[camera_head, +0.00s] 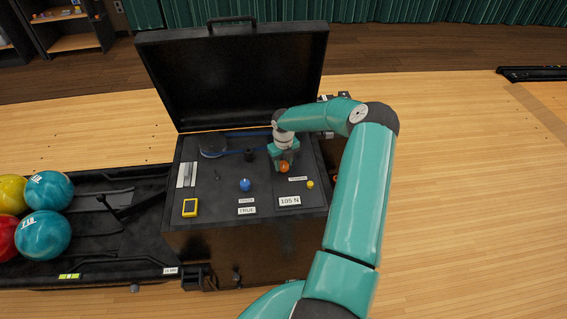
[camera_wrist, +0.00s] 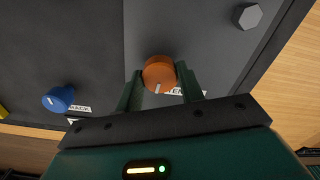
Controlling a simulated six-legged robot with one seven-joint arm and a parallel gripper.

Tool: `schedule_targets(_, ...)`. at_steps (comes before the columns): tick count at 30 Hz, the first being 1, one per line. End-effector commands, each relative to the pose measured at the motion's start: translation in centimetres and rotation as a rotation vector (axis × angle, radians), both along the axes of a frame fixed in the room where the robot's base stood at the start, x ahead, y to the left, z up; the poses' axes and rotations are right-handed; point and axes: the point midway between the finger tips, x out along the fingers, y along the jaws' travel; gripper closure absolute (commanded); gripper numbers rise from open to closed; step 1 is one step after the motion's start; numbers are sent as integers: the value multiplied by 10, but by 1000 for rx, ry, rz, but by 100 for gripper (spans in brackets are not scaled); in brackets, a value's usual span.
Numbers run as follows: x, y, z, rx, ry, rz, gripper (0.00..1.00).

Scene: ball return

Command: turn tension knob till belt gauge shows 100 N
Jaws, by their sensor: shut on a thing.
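The orange tension knob (camera_head: 284,167) stands on the right part of the black machine's top panel. In the wrist view the knob (camera_wrist: 158,73) sits between the two green fingers of my gripper (camera_wrist: 159,86), which are shut on its sides. A white mark shows on the knob's face. A label beside it is partly hidden by a finger. The belt gauge (camera_head: 289,201) is a white display below the knob and reads 105 N.
A blue knob (camera_head: 245,184) stands left of the orange one, with a display reading TRUE (camera_head: 247,211) below it. A yellow device (camera_head: 190,207) lies at the panel's left. The open lid (camera_head: 235,75) rises behind. Bowling balls (camera_head: 42,235) rest at the far left.

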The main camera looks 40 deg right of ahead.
Motion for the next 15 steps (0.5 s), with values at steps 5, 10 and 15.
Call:
schedule_targets(5, -1, 0, -1, 2, 0, 61, 85)
schedule_targets(10, 0, 0, -1, 0, 1, 89, 85)
schedule_targets(15, 0, 0, 0, -1, 0, 95, 85)
